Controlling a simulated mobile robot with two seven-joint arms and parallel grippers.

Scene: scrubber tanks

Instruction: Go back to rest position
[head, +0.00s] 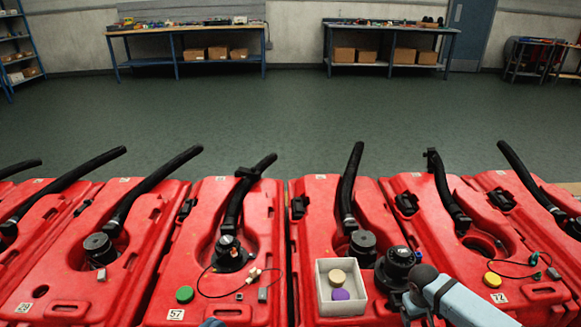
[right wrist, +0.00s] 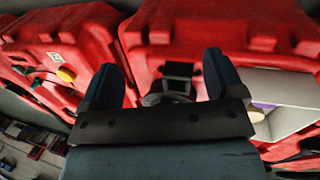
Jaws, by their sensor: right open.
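My right gripper (head: 416,287) is low over a red tank at the lower right of the head view, beside a black round cap (head: 398,258). In the right wrist view its two blue-grey fingers (right wrist: 163,82) are spread apart. A dark fitting (right wrist: 180,72) shows between them; I cannot tell whether they touch it. My left gripper (head: 212,323) shows only as a small blue-grey tip at the bottom edge of the head view; its jaws are cut off.
Red tanks (head: 325,210) with black hoses stand in a row. A white box (head: 341,287) holding a tan disc (head: 337,277) and a purple disc (head: 340,294) sits left of my right gripper. A green cap (head: 185,294) and a yellow cap (head: 492,280) lie on other tanks. Open floor (head: 280,120) lies beyond.

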